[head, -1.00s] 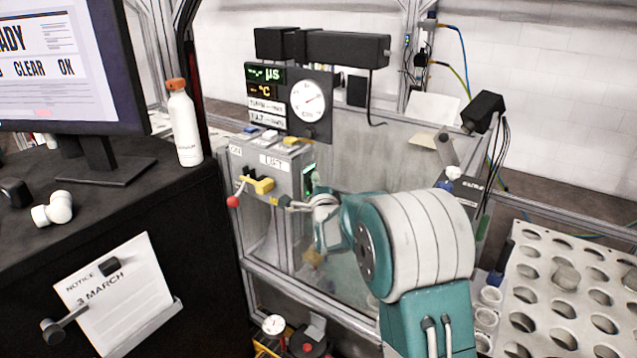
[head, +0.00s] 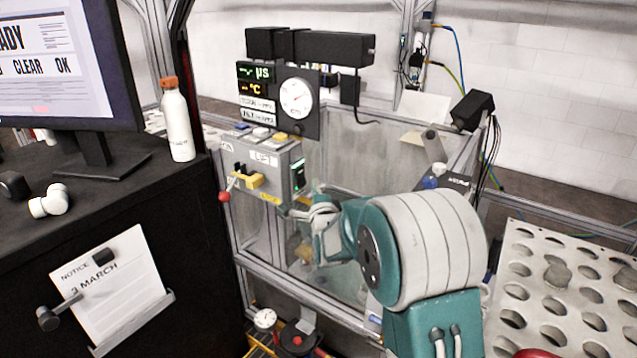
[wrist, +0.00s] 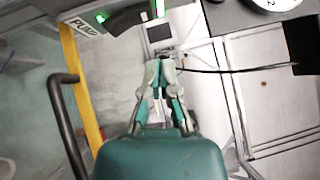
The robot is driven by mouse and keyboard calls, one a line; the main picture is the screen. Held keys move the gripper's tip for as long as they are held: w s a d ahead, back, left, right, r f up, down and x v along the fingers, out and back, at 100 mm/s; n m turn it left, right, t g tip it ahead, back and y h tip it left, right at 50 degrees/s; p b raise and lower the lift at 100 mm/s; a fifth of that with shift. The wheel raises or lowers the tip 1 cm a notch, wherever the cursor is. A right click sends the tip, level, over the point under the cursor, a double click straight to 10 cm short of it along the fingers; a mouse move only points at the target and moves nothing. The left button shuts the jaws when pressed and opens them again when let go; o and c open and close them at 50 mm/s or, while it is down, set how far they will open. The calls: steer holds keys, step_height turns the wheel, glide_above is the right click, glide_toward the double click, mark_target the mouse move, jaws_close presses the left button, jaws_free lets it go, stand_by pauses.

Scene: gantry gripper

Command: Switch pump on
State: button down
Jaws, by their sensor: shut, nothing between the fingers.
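A grey control box (head: 262,172) stands at the tank's left end, with a yellow lever (head: 250,180) and a red-ended handle on its front. In the wrist view, a label that appears to read PUMP (wrist: 82,27) sits beside a black switch (wrist: 130,18) with a green glow. A green glow also shows on the box's right side in the head view (head: 299,176). My gripper (head: 285,209) is below and right of the box. In the wrist view its fingers (wrist: 160,62) are shut and empty, below and right of the switch, apart from it.
A round gauge (head: 296,97) and displays stand above the box. A tray with round holes (head: 570,280) is at right. A monitor (head: 70,70) and a white bottle (head: 180,125) stand on the black bench at left. A dark bent handle (wrist: 65,115) shows in the wrist view.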

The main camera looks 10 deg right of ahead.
steer(key=s+d+n+g, duration=0.1)
steer(key=s+n+g, duration=0.6)
steer(key=s, duration=1.4)
steer(key=s+d+n+g, duration=0.1)
steer(key=s+n+g, duration=0.6)
steer(key=s, duration=1.5)
steer(key=n, duration=0.5)
steer(key=shift+n, duration=0.4)
